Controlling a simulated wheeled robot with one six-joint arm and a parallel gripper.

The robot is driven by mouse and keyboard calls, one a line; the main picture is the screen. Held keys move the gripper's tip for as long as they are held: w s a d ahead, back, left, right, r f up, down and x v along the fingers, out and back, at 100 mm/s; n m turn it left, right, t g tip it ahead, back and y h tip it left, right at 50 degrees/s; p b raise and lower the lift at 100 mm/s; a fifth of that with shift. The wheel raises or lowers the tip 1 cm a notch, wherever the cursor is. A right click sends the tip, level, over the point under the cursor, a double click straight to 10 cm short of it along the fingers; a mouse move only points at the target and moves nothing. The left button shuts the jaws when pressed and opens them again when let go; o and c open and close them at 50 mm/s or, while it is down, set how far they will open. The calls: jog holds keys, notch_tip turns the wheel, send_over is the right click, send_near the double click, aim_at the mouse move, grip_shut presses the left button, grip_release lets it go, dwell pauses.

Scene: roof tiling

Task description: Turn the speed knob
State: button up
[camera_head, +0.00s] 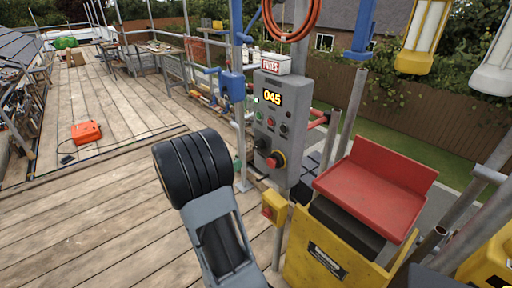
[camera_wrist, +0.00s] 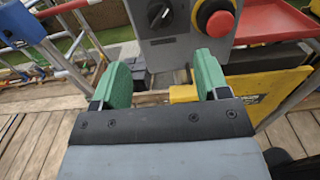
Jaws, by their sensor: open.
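The grey control box (camera_head: 287,120) stands upright on a post, with a lit display (camera_head: 272,97) reading 045. The speed knob (camera_head: 262,143), black with a white mark, is low on its front. My arm hides most of the gripper in the head view.
A yellow switch box (camera_head: 274,208) is below the control box. A red tray-like part (camera_head: 372,185) and yellow housing (camera_head: 335,260) are to its right. Metal poles and a blue clamp (camera_head: 232,85) stand close left. The plank deck (camera_head: 110,200) is mostly clear at left.

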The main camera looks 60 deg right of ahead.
aim_at(255, 148)
jog(key=p+x, duration=0.1)
jog(key=x, duration=1)
jog(key=shift+s+d+p, duration=0.15)
jog(key=shift+p, duration=0.25)
jog(key=shift+c, duration=0.4)
jog(key=c, duration=0.8)
jog(key=shift+f, duration=0.15)
jog(key=shift+c, duration=0.2)
